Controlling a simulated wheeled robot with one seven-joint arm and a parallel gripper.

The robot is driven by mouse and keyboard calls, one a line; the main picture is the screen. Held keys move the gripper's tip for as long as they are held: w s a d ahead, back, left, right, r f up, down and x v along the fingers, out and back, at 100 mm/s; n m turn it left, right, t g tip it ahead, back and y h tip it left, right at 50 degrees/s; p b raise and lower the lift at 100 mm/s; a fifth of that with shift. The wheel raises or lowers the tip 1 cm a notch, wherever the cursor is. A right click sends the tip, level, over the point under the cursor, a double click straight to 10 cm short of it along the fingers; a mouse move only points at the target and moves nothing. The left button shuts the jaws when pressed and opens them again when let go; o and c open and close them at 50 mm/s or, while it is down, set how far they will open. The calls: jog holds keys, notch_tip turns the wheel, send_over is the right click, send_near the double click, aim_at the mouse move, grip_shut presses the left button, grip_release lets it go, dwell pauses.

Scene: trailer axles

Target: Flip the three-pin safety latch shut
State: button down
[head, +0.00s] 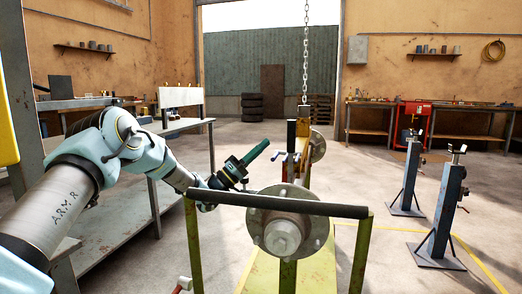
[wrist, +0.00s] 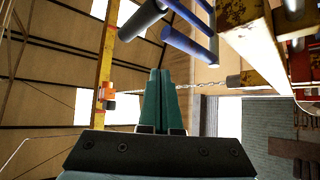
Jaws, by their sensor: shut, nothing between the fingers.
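My gripper (head: 267,146) is shut and empty, its green fingers pressed together; they also show in the wrist view (wrist: 160,72). In the head view it points up and right, just left of a worn yellow upright. In the wrist view several blue pins (wrist: 188,42) stick out beyond and above the fingertips, beside a worn yellow beam (wrist: 258,48). They look like the latch's pins. A gap seems to lie between them and the fingertips. In the head view the latch is small, a bluish part (head: 281,156) by the upright; its position cannot be told.
A hub on a trailer axle (head: 283,236) stands in front, under a dark padded bar (head: 277,203) on yellow posts. A chain (head: 306,50) hangs above the upright. Blue stands (head: 446,215) stand at right, a workbench (head: 118,200) at left.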

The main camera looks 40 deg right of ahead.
jog(key=w+a+f, duration=0.3)
jog(key=w+f, duration=0.1)
jog(key=f, duration=0.2)
jog(key=shift+w+f+b, duration=0.3)
